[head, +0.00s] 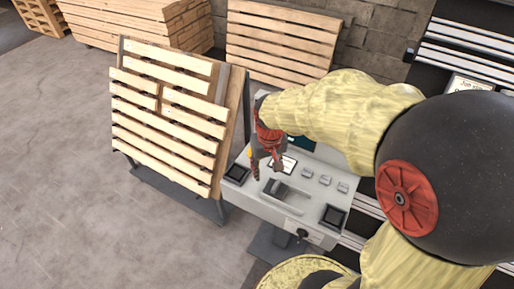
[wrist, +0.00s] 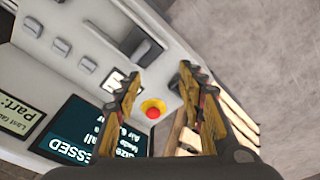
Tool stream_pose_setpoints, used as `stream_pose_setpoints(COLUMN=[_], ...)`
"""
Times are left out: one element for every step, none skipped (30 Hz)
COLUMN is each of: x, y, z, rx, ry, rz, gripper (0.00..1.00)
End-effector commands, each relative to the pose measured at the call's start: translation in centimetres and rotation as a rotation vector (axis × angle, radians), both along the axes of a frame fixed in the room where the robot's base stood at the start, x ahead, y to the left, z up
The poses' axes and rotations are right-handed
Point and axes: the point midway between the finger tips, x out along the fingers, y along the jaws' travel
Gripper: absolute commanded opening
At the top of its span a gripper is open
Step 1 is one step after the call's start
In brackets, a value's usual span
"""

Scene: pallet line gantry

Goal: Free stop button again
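The stop button (wrist: 153,112) is a red cap on a yellow collar on the grey control console (head: 262,207). In the wrist view it shows between the fingers, nearer the left one. In the head view a bit of yellow (head: 250,153) shows beside my gripper (head: 266,170), and the red cap cannot be made out. My gripper (wrist: 162,74) is open and empty above the console. I cannot tell its exact gap to the button. A dark screen (wrist: 72,135) shows partly cut-off text ending in "ESSED".
A slatted pallet (head: 165,120) leans on a stand to the left. More pallets (head: 280,45) stand at the back. The floor (head: 90,215) at left is clear.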

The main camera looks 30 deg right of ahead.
Motion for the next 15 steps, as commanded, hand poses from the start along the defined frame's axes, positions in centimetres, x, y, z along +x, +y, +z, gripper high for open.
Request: stream_pose_setpoints(x=[1.7,2.7,4.1,5.1,6.2,7.6,8.6,9.9,11.5,12.7,13.9,15.2,15.9,16.3,16.6], y=[-1.0,-1.6,-2.3,-2.8,-3.3,-3.9,-4.3,-4.7,-5.1,-5.3,-5.6,-5.9,-6.0,-6.1,-6.2], z=[-2.2,-3.3,-4.7,-5.7,-6.6,-7.6,-8.3,-8.9,-9.1,-8.9,-8.4,-7.7,-7.3,-7.0,-6.9], rx=[0.000,-0.001,-0.003,-0.005,-0.007,-0.011,-0.014,-0.018,-0.024,-0.029,-0.034,-0.040,-0.044,-0.045,-0.045], ry=[0.012,0.012,0.006,0.000,-0.009,-0.026,-0.040,-0.059,-0.094,-0.122,-0.155,-0.193,-0.214,-0.231,-0.243], rz=[-0.020,-0.029,-0.040,-0.049,-0.057,-0.067,-0.073,-0.077,-0.082,-0.085,-0.088,-0.092,-0.095,-0.098,-0.103], gripper=[0.44,0.46,0.48,0.50,0.52,0.54,0.54,0.54,0.54,0.54,0.54,0.54,0.54,0.54,0.54])
